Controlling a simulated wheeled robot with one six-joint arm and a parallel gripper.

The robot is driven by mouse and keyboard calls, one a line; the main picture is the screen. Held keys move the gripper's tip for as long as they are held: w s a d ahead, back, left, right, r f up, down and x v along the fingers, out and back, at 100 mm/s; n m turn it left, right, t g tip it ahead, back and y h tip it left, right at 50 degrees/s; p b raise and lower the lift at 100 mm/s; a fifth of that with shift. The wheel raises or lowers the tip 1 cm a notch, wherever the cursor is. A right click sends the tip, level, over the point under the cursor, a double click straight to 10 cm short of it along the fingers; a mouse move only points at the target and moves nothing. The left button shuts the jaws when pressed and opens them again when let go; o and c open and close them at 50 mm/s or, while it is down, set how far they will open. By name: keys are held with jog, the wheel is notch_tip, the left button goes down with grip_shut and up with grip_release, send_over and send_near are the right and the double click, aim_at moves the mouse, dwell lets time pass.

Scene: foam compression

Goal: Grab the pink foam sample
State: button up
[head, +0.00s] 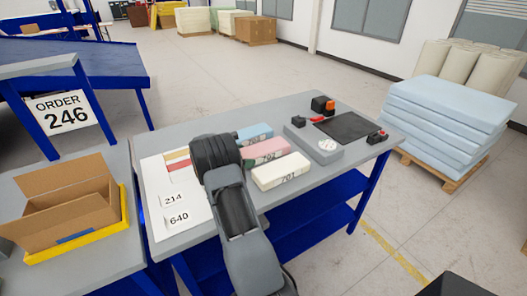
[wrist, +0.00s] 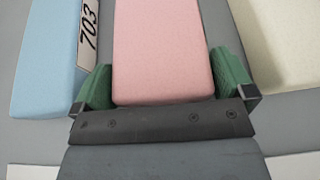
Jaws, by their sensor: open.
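The pink foam sample (head: 266,151) is a block lying on the grey table between a blue foam block (head: 254,134) and a cream foam block (head: 281,172). In the wrist view the pink foam (wrist: 162,50) lies between the two green fingers of my gripper (wrist: 167,85). The gripper is open, with one finger on each side of the block. A narrow gap shows at the right finger; I cannot tell if the left one touches.
The blue foam (wrist: 45,55) with a 703 label and the cream foam (wrist: 280,40) flank the fingers closely. A grey device (head: 314,144), a dark mat (head: 343,127) and small tools sit at the table's far right. An open cardboard box (head: 62,207) stands at left.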

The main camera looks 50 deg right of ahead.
jog(key=shift+s+d+f, duration=0.1)
jog(key=shift+d, duration=0.2)
jog(key=c, duration=0.5)
jog(key=shift+c, duration=0.2)
